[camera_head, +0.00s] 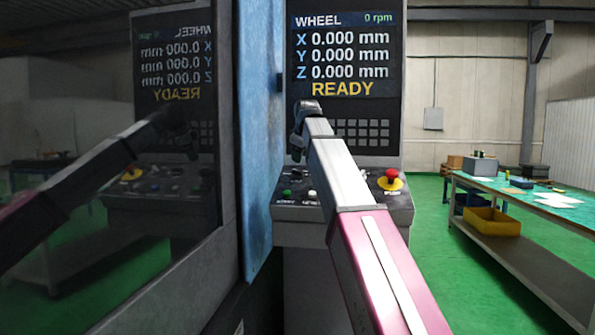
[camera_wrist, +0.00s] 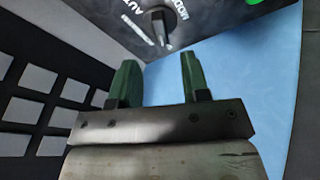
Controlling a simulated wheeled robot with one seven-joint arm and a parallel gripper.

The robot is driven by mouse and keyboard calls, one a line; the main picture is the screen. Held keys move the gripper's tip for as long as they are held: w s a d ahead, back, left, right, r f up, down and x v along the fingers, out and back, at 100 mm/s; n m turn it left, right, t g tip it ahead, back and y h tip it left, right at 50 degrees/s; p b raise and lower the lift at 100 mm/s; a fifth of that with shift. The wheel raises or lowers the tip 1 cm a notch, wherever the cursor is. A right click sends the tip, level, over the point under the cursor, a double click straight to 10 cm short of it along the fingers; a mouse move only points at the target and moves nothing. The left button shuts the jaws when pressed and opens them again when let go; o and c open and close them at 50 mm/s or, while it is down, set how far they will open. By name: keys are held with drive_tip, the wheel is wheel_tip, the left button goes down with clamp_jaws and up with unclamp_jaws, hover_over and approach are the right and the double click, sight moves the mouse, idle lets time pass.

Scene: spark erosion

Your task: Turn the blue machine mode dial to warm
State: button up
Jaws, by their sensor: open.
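In the wrist view a dark mode dial (camera_wrist: 161,24) with a bar-shaped grip sits on a dark sloping panel (camera_wrist: 110,12). The words AUTO and MODE, partly cut off, stand beside it; I cannot make out a warm mark. My gripper (camera_wrist: 157,72) is open, its two green fingers apart with nothing between them. The fingers point toward the dial and show below it, apart from it.
A blue machine side (camera_head: 262,130) stands close left of my gripper. A display (camera_head: 342,55) reads READY above a keypad (camera_head: 362,132). A red emergency button (camera_head: 391,173) is on the console's right. A workbench (camera_head: 520,200) stands far right, with clear green floor before it.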

sight(298, 170)
drive_tip(key=x, duration=0.7)
drive_tip(key=shift+w+f, duration=0.1)
drive_tip(key=shift+f, duration=0.05)
clamp_jaws()
